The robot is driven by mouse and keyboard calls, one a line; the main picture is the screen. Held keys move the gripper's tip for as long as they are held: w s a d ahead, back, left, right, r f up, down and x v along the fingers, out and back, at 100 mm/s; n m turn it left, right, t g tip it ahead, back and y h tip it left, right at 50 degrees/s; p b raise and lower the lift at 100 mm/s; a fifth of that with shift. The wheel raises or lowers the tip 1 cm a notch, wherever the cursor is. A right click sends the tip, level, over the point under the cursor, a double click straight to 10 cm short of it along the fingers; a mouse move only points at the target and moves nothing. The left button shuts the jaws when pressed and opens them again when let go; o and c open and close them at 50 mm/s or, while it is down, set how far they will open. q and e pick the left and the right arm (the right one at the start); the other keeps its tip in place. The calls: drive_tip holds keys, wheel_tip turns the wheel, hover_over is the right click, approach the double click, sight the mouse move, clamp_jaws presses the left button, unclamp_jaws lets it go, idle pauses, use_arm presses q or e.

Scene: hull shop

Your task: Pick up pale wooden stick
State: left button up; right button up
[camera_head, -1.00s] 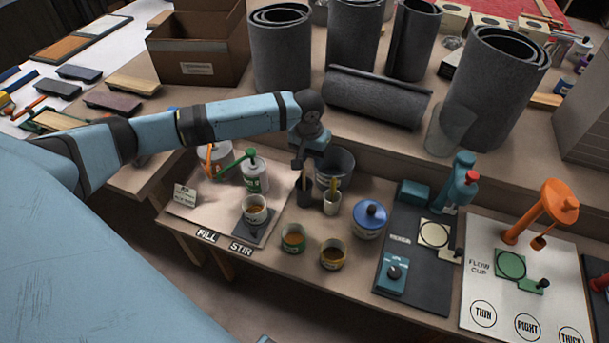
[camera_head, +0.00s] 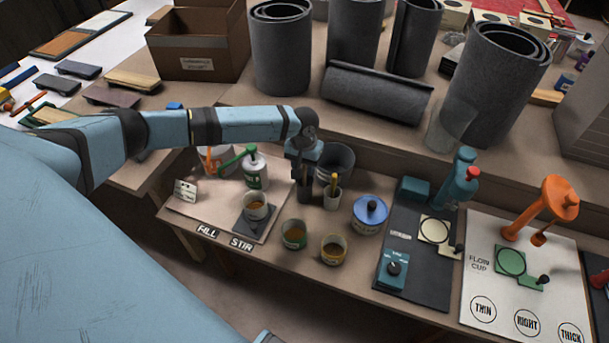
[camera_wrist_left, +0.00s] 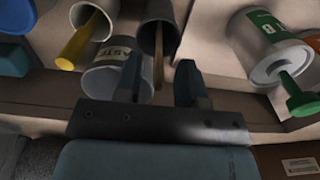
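The pale wooden stick (camera_wrist_left: 158,58) stands in a dark cup (camera_wrist_left: 160,22) in the left wrist view, leaning out over its rim. The dark cup also shows in the head view (camera_head: 305,195), where my gripper largely hides the stick. My left gripper (camera_head: 306,178) points down over this cup. In the left wrist view its two fingers (camera_wrist_left: 160,82) are apart, with the stick showing in the gap between them. I see no finger clearly touching the stick. My right gripper is not in view.
A pale cup with a yellow-handled tool (camera_head: 332,198) stands close on the right, and a grey waste bucket (camera_head: 335,160) just behind. A can with a green part (camera_head: 255,172) is on the left. Small pots (camera_head: 294,233) and a blue-lidded jar (camera_head: 369,214) stand nearby.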

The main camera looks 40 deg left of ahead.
sight(305, 181)
use_arm(q)
wheel_tip(305, 181, down, 2)
drive_tip(key=shift+f, duration=0.25)
clamp_jaws()
drive_tip(key=shift+r, duration=0.15)
